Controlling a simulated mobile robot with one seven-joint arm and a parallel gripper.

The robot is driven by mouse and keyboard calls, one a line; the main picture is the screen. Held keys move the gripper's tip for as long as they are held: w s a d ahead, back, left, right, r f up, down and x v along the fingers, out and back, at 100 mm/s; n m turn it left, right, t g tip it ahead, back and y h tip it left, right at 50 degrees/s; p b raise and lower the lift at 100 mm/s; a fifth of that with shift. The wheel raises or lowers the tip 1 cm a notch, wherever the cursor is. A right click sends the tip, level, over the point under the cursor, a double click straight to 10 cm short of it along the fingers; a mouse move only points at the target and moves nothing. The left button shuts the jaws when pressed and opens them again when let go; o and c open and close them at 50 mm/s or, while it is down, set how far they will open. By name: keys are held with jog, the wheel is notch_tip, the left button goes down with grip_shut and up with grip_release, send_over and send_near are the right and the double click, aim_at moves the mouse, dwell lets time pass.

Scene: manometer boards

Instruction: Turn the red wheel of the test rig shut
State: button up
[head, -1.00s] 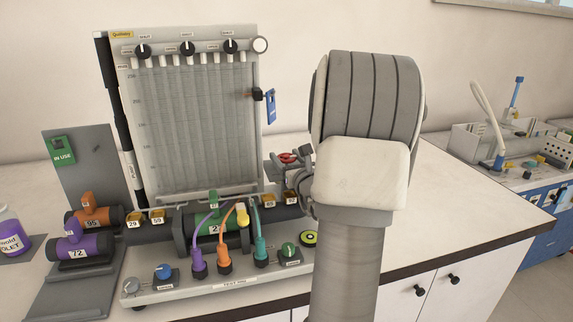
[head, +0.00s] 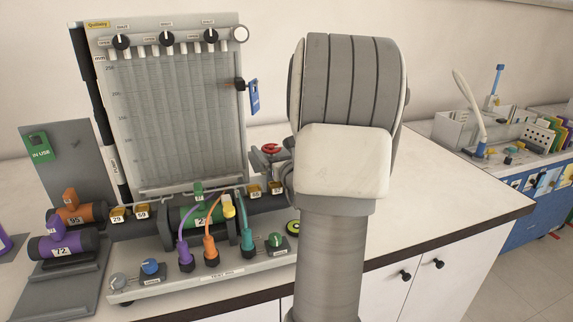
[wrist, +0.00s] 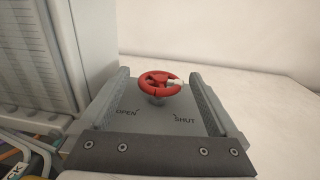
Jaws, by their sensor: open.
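The red wheel (head: 271,149) of the test rig shows small in the head view, just left of my arm. In the wrist view the red wheel (wrist: 158,84) stands on a short grey stem above a grey surface marked OPEN at left and SHUT at right. A pale piece sticks out from its right side. My gripper (wrist: 160,76) is open, with one dark grey finger on each side of the wheel and a gap to it on both sides. I cannot tell the depth between fingertips and wheel. In the head view my arm mostly hides the gripper.
The manometer board (head: 177,110) stands left of the wheel. Below it, the rig base (head: 205,278) carries purple, orange and teal hoses (head: 210,240). A rack with orange and purple cylinders (head: 68,247) stands at left. The bench (head: 440,185) right of my arm is clear.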

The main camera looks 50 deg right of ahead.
jog(key=b+v, duration=0.7)
jog(key=v, duration=0.9)
jog(key=shift+s+b, duration=0.15)
jog(key=shift+b, duration=0.2)
